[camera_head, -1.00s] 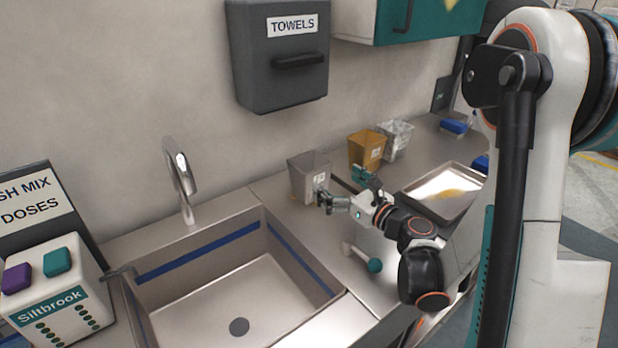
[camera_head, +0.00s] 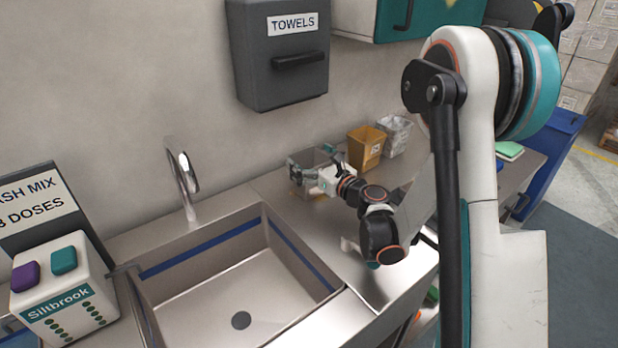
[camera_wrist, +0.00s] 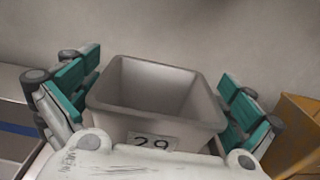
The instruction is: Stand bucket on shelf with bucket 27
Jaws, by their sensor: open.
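A grey bucket labelled 29 (camera_wrist: 160,95) stands on the steel counter and looks empty in the wrist view; it also shows behind my gripper in the head view (camera_head: 321,158). My gripper (camera_head: 312,171) is open, with one teal-padded finger on each side of the bucket in the wrist view (camera_wrist: 158,100). I cannot tell whether the pads touch it. An ochre bucket (camera_head: 366,148) stands to the right, and a pale mottled bucket (camera_head: 396,135) is just beyond it. I see no bucket marked 27 and no shelf that I can identify.
A steel sink (camera_head: 240,275) lies left of my arm, with a tap (camera_head: 183,170) behind it. A towel dispenser (camera_head: 279,55) hangs on the wall above. A white button box (camera_head: 60,285) stands at the far left. My arm covers part of the right counter.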

